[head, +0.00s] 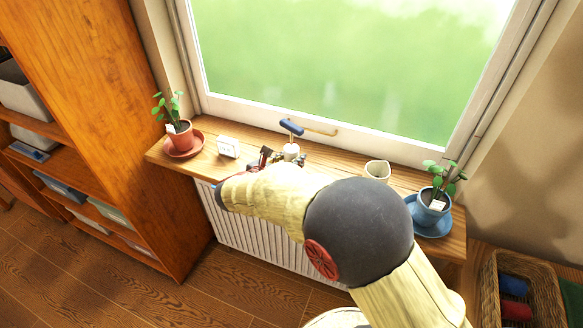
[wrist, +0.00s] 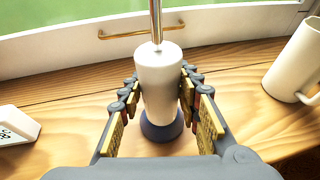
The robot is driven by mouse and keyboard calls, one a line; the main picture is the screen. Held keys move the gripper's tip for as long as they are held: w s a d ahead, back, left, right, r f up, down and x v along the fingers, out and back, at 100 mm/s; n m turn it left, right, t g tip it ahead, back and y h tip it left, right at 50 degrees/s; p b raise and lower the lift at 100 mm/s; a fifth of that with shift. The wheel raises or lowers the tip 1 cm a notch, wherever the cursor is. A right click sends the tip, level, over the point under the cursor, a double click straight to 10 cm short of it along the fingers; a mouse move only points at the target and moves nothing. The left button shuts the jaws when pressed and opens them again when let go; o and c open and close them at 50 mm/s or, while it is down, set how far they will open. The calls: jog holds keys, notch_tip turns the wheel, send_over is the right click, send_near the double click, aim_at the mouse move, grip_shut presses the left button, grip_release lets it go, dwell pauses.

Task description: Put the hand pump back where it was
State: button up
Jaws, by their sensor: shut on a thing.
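The hand pump has a white body (head: 290,150), a metal rod and a blue handle (head: 291,126). It is upright over the wooden windowsill, in front of the window. In the wrist view the white body (wrist: 158,85) stands between my fingers, with its dark blue base (wrist: 162,128) below. My gripper (wrist: 159,80) is shut on the body from both sides; it also shows in the head view (head: 283,158). The handle is out of the wrist view. I cannot tell whether the base touches the sill.
A brass window handle (wrist: 140,32) is behind the pump.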

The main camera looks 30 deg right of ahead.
grip_shut()
jog(key=shift+r, duration=0.1)
